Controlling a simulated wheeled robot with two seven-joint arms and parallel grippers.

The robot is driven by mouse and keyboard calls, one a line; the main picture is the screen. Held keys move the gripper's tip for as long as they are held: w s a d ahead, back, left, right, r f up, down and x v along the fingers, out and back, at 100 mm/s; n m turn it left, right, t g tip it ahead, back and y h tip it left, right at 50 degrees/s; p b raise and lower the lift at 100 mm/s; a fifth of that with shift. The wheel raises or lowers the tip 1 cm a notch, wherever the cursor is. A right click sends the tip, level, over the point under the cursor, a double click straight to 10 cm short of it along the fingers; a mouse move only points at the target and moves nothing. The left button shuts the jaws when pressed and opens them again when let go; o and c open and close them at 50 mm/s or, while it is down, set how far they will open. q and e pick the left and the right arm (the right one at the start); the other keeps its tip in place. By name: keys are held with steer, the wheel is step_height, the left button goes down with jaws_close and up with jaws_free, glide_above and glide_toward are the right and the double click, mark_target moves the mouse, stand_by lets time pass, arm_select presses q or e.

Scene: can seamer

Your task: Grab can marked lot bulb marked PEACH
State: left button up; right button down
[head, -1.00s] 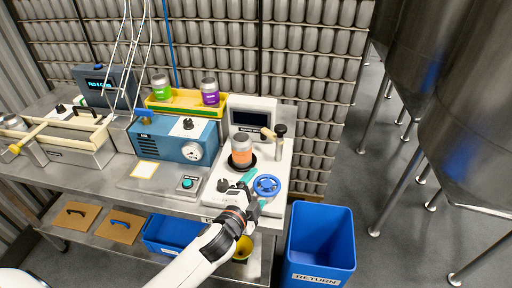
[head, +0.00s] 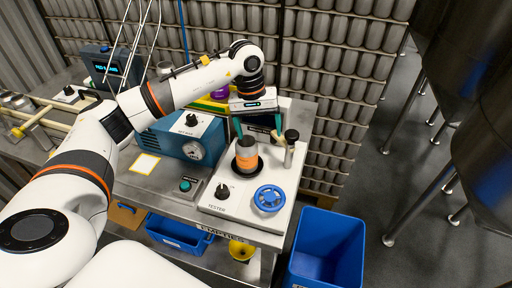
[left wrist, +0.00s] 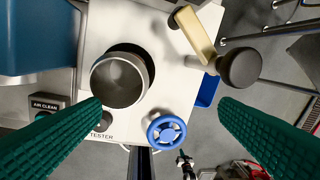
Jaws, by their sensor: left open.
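A can with an orange band (head: 247,160) stands upright in the dark round seat of the white tester (head: 228,203); I cannot read its lettering. In the left wrist view I look down on the grey top of the can (left wrist: 119,79), left of centre. My left gripper (head: 258,132) is open and points down above the tester, its green fingers around or just above the can's top. In the left wrist view the finger gap (left wrist: 160,104) is empty, and the can lies nearer the left finger. My right gripper is not in view.
A black-knobbed lever (head: 290,145) stands close right of the can. A blue handwheel (head: 269,198) and a black knob (head: 222,191) are in front. A purple can (head: 220,90) is partly hidden behind my arm. A blue return bin (head: 328,250) stands on the floor at right.

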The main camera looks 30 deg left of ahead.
mark_target(246, 139)
arm_select(q)
steer(key=shift+y, duration=0.9)
steer(key=a, duration=0.1)
steer(key=a+r, duration=0.1)
steer(key=a, duration=0.2)
steer(key=shift+w+r, duration=0.1)
steer(key=shift+r, duration=0.15)
step_height(246, 139, down, 6)
steer(key=shift+r+p, duration=0.1)
steer(key=shift+p, duration=1.15)
steer(key=shift+f, duration=0.3)
steer(key=shift+s+f+p, duration=0.25)
steer(key=shift+f+p, duration=0.05)
steer(key=shift+p, duration=0.1)
steer(key=f, duration=0.1)
steer(key=f+p, duration=0.2)
steer(key=shift+s+d+f, duration=0.2)
steer(key=shift+d+f, duration=0.1)
steer(key=shift+f, duration=0.55)
steer(key=c, duration=1)
steer(key=shift+w+r, duration=0.1)
steer(key=shift+r, duration=0.05)
